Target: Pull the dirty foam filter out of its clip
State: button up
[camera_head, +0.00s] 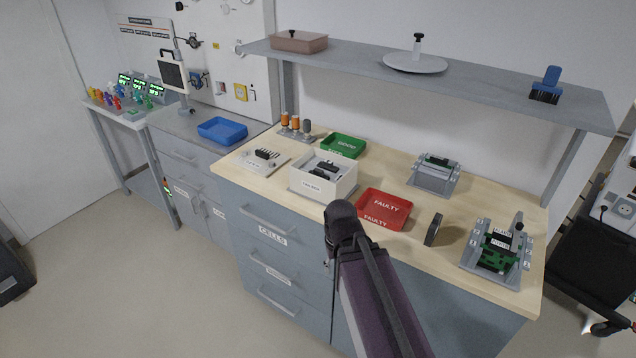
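I cannot make out a dirty foam filter or its clip for certain in the head view. A dark, thin object (434,229) stands upright on the wooden worktop, right of the red tray; I cannot tell what it is. My arm rises from the bottom of the picture to a dark rounded joint in front of the worktop's front edge. My gripper does not show, so its state and its distance from anything are hidden.
The worktop (385,168) carries a red tray (388,222) marked FAULTY, a white box (346,184), a green tray (343,145), a grey fixture (434,173) and a circuit-board fixture (497,249). A shelf (480,78) overhangs the back. Floor at left (110,270) is clear.

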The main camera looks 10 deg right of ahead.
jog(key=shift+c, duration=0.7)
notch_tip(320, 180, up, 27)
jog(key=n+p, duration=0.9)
jog(key=p, duration=1.8)
send_over(318, 170)
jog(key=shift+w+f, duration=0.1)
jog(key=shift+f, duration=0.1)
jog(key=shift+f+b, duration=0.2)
jog(key=shift+b, duration=0.25)
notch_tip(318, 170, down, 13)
jog(key=b, duration=1.3)
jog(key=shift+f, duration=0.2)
